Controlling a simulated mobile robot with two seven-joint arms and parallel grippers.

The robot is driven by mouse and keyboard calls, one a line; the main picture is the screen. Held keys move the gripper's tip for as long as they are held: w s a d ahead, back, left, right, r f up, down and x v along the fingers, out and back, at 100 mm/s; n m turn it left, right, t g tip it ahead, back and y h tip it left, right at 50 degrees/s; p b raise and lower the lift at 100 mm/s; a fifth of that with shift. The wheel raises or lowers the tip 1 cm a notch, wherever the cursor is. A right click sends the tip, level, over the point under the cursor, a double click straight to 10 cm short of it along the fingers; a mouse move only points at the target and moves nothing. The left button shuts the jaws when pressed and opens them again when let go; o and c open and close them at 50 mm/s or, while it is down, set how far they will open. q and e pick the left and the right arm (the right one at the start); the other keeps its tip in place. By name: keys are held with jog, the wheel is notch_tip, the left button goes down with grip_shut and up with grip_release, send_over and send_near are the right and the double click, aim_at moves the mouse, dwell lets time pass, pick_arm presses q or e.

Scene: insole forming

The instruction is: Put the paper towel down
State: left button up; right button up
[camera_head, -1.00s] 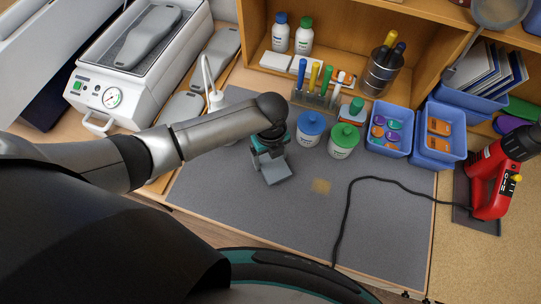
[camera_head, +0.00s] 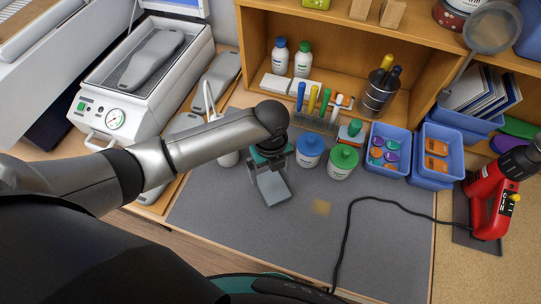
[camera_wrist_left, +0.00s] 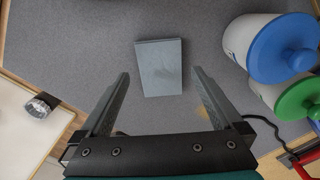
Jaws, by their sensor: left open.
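The paper towel, a folded grey-blue pad (camera_head: 273,188), lies flat on the dark grey mat (camera_head: 240,227), in front of the blue-lidded jar. In the left wrist view the towel (camera_wrist_left: 160,68) lies beyond and between the fingertips, with grey mat visible on both sides. My left gripper (camera_head: 266,172) is over the towel's back end in the head view. The left wrist view shows its two fingers (camera_wrist_left: 161,74) spread wide with nothing held between them. My right gripper is not in view.
Blue-lidded (camera_head: 309,151) and green-lidded (camera_head: 342,162) jars stand right of the gripper. A white bottle (camera_head: 224,145) is close at its left. A tan patch (camera_head: 320,207) and a black cable (camera_head: 345,235) lie on the mat. The front of the mat is open.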

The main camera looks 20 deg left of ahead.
aim_at(270, 183)
pick_arm(q)
notch_tip(270, 183, up, 8)
jog(key=shift+f+p, duration=0.2)
jog(key=shift+p, duration=0.1)
jog(key=shift+s, duration=0.15)
dwell(0.3)
